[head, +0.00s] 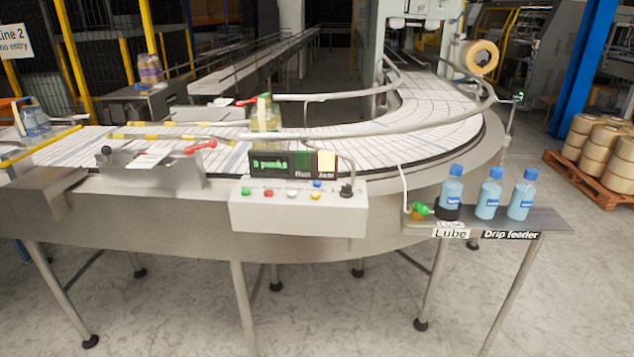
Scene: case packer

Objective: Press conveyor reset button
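A pale control box (298,217) is fixed to the front of the curved conveyor (438,115). On its top are a green button (246,191), a red button (268,193), a white button (292,195), a blue button (317,184), a yellow button (315,196) and a black knob (346,191). I cannot read any label saying which is reset. Behind them a dark display (270,164) shows green text ending in "packs". Its "Run" lamp (303,160) is dark green and its "Jam" lamp (326,161) is bright pale yellow. Neither gripper is in view.
A metal bracket with a red lever (201,146) is left of the box. A shelf (520,219) at right holds blue bottles (488,196). The floor in front is clear between conveyor legs.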

